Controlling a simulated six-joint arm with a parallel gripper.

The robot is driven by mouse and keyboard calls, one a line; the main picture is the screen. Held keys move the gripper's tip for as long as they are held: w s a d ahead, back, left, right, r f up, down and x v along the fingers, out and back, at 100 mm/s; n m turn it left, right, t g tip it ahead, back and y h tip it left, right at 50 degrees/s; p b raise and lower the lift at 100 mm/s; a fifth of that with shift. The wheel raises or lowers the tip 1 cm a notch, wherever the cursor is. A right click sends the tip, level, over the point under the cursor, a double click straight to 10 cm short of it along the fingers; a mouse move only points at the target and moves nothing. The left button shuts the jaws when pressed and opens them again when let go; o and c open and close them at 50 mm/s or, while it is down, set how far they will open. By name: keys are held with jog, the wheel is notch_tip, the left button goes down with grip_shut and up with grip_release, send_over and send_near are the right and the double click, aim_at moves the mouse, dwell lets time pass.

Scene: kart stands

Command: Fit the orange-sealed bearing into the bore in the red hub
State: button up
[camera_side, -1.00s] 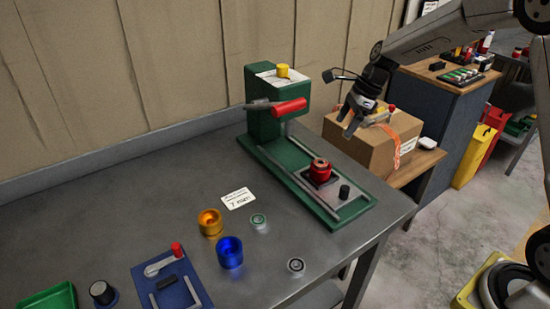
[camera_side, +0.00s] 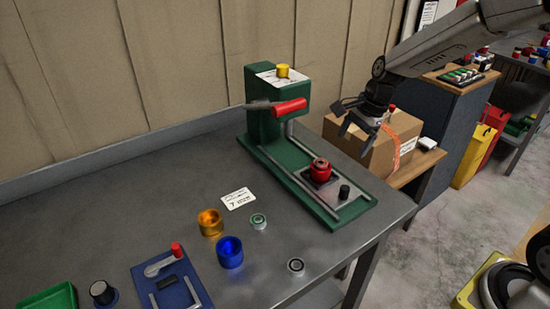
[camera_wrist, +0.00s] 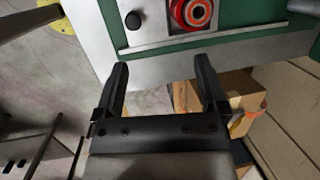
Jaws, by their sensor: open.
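The red hub (camera_side: 320,172) stands upright on the plate of the green press. It also shows at the top edge of the wrist view (camera_wrist: 176,14). A bright orange ring with a pale rim and dark centre, seemingly the orange-sealed bearing (camera_wrist: 197,13), sits at the hub's top; how deep it sits I cannot tell. No other orange-sealed ring shows on the bench. My gripper (camera_side: 355,139) is open and empty, up and to the right of the hub in the side view. Its spread fingers (camera_wrist: 161,65) have nothing between them.
The green press (camera_side: 262,130) has a red-handled lever (camera_side: 289,107) above and left of the hub. A black knob (camera_side: 344,191) stands beside the hub. A green-ringed bearing (camera_side: 258,221), dark-ringed bearing (camera_side: 296,265), orange cup (camera_side: 210,222) and blue cup (camera_side: 230,252) stand on the bench.

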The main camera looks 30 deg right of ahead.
jog(key=s+a+f+n+h, duration=0.1)
jog(key=s+a+f+n, duration=0.1)
jog(key=s+n, duration=0.5)
jog(key=s+a+f+n+h, duration=0.1)
jog(key=s+a+f+n, duration=0.1)
jog(key=s+n, duration=0.6)
jog(key=n, duration=0.3)
jog(key=shift+s+a+f+t+h, duration=0.2)
jog(key=shift+f+t+h, duration=0.05)
jog(key=shift+t+h, duration=0.05)
